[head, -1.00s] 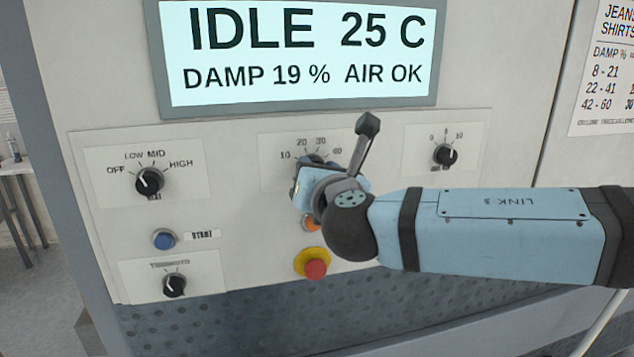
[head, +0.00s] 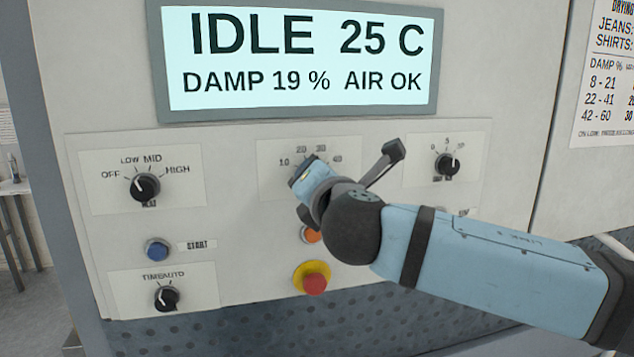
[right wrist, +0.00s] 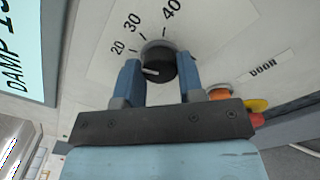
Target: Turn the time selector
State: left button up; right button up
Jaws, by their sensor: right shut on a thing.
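The time selector is a round black knob (right wrist: 160,60) on a white plate with tick marks and the numbers 20, 30 and 40 in the right wrist view. Its white pointer line points left in that view, towards one finger. My right gripper (right wrist: 160,74) has its blue fingers shut on either side of the knob. In the head view my right gripper (head: 304,180) covers the knob, and the dial numbers 10 to 40 show above it. My left gripper is in neither view.
Left of the dial are the heat knob (head: 145,187), the blue start button (head: 158,249) and a lower knob (head: 167,297). Below it are an orange button (head: 311,235) and a red stop button (head: 314,284). Another knob (head: 447,164) sits right. The display (head: 300,60) reads IDLE.

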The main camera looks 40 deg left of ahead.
jog(key=o, duration=0.9)
jog(key=b+v, duration=0.3)
jog(key=v, duration=1)
jog(key=shift+s+d, duration=0.25)
jog(key=shift+d, duration=0.05)
